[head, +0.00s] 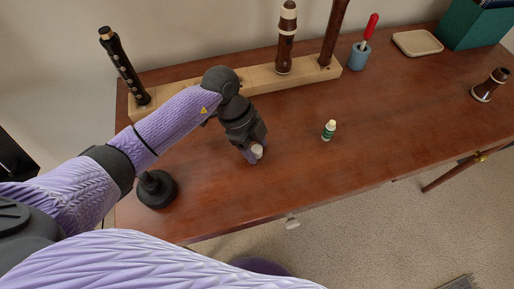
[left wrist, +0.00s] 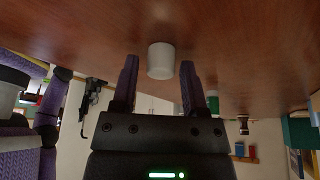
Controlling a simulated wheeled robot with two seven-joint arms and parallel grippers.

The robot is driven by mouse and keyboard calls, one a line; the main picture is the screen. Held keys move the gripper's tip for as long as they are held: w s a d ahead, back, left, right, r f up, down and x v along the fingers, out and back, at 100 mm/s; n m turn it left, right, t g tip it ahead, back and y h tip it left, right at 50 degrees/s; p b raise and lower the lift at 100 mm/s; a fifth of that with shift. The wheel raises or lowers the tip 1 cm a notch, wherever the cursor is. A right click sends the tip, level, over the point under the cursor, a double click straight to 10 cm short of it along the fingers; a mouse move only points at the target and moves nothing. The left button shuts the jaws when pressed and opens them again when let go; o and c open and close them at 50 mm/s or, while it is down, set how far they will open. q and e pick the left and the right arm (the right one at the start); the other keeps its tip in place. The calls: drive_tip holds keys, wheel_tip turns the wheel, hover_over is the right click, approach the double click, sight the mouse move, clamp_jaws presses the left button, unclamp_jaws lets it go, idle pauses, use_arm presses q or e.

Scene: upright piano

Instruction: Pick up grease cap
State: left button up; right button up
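A small white cylindrical cap (head: 258,151), which looks like the grease cap, is on the brown wooden table at my left gripper (head: 252,157). In the left wrist view the cap (left wrist: 160,61) lies between the tips of the two purple fingers of the left gripper (left wrist: 159,72). A gap shows on each side of the cap, so the gripper is open. In the head view the fingers partly hide the cap. My right gripper is in neither view.
A small green-and-white bottle (head: 329,131) stands to the right of the gripper. A wooden rack (head: 200,100) with dark instrument pieces runs behind. A black round-based object (head: 157,189) stands at left. A blue cup (head: 358,58) holds a red-handled tool. The table's front right is clear.

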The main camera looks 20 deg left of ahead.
sight(255, 148)
use_arm(q)
clamp_jaws()
wheel_tip(255, 148, up, 10)
drive_tip(key=p, duration=0.4)
drive_tip(key=shift+p, duration=0.35)
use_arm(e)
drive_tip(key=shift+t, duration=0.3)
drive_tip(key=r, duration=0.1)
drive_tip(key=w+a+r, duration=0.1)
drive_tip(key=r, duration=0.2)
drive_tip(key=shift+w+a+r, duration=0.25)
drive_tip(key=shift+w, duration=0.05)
